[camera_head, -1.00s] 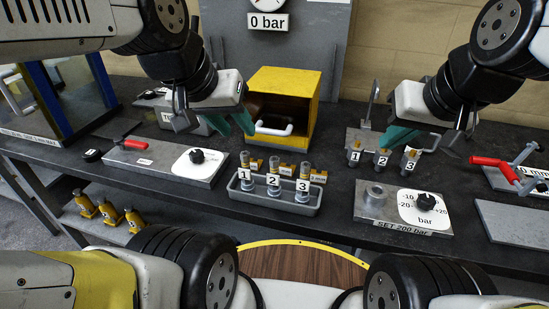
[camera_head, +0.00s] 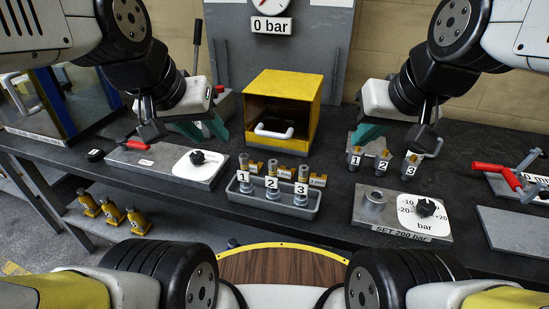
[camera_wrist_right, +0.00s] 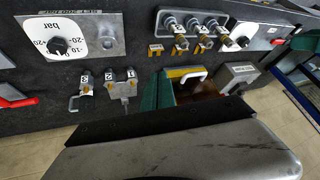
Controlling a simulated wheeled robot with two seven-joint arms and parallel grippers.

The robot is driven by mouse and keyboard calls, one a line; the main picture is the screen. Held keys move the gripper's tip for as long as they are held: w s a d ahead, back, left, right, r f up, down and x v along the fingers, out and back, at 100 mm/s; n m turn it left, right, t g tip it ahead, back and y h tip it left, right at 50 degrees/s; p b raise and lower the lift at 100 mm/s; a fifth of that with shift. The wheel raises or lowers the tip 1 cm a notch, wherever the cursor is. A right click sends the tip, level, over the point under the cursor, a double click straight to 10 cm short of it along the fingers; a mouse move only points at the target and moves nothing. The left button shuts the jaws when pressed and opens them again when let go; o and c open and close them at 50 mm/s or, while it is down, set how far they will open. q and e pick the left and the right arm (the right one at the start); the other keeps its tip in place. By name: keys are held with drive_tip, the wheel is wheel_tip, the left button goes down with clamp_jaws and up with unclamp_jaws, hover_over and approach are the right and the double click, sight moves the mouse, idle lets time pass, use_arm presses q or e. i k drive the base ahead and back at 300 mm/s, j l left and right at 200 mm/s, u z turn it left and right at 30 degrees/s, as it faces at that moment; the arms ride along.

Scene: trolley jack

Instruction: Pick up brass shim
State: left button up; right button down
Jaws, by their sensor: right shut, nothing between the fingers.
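Several small brass-coloured pieces (camera_head: 285,172) lie in a row behind the numbered grey tray (camera_head: 273,205); I cannot tell whether one of them is the brass shim. They also show as yellow pieces (camera_wrist_right: 178,51) in the right wrist view. My left gripper (camera_head: 198,128) hangs over the back left of the bench, left of the yellow box, its two teal fingers apart and nothing seen between them. My right gripper (camera_head: 370,132) hangs right of the yellow box, shut and empty, by the numbered grey clamps.
The open-fronted yellow box (camera_head: 283,105) with a white handle stands at the back middle. Dial plates stand left (camera_head: 197,159) and right (camera_head: 424,208). Numbered clamps (camera_head: 383,160) and a red-handled tool (camera_head: 497,175) are at right. Bare bench lies between tray and right dial plate.

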sight(255, 169)
drive_tip(key=j, duration=0.65)
drive_tip(key=k+j, duration=0.15)
drive_tip(key=j, duration=0.5)
